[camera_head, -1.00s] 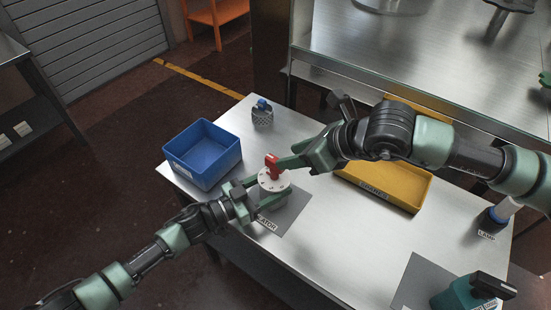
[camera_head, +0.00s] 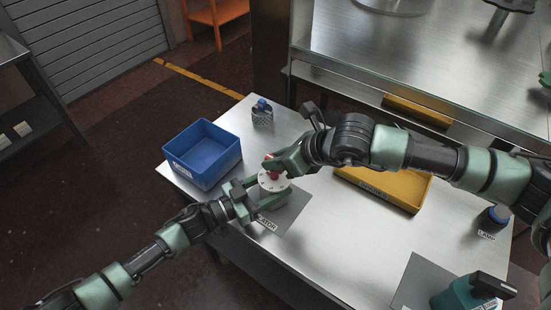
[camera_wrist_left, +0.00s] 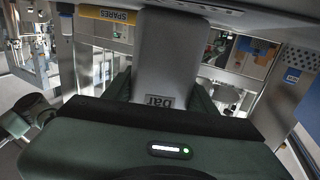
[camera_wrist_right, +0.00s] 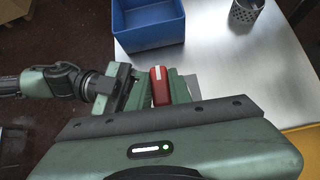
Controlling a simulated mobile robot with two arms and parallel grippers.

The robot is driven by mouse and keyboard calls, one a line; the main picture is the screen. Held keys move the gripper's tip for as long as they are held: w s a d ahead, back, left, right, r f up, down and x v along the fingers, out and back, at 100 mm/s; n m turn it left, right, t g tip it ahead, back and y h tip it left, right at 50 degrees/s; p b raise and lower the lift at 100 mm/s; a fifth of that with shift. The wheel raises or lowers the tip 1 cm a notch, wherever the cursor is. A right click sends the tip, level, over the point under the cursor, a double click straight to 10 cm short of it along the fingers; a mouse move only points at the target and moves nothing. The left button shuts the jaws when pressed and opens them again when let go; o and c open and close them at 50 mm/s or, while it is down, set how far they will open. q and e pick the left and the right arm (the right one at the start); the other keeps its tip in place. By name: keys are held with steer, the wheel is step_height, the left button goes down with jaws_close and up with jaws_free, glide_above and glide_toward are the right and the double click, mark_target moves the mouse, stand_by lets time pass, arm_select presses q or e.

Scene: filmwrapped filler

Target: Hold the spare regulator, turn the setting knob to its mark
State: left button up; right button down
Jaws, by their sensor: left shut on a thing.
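The spare regulator (camera_head: 272,184) is a pale round body with a dotted dial face, above a grey mat at the table's left front. My left gripper (camera_head: 262,190) is shut on its body; in the left wrist view, the grey body (camera_wrist_left: 172,50) with a "bar" label lies between the fingers. The red setting knob (camera_head: 268,158) is partly hidden by my right gripper (camera_head: 276,166). In the right wrist view, the knob (camera_wrist_right: 160,85) with a white stripe lies between the green fingers; whether they press on it is unclear. The dial's mark cannot be made out.
A blue bin (camera_head: 205,152) stands left of the regulator, with a perforated cup (camera_head: 262,115) behind. A yellow tray (camera_head: 390,190) lies at right under my right arm. A blue-capped item (camera_head: 495,217) and a teal container (camera_head: 465,293) stand further right.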

steer(key=shift+f+n+g+y, duration=0.1)
steer(key=shift+n+g+y, duration=0.4)
steer(key=shift+n+g, duration=0.5)
steer(key=shift+n+g+y, duration=0.4)
steer(key=shift+n+g, duration=0.2)
steer(key=shift+n, duration=0.7)
steer(key=c, duration=1.3)
jaws_free()
steer(key=shift+d+r, duration=0.1)
steer(key=shift+r, duration=0.1)
steer(key=v, duration=1.1)
steer(key=shift+s+d+r, duration=0.15)
steer(key=shift+d+r, duration=0.1)
steer(key=shift+r, duration=0.05)
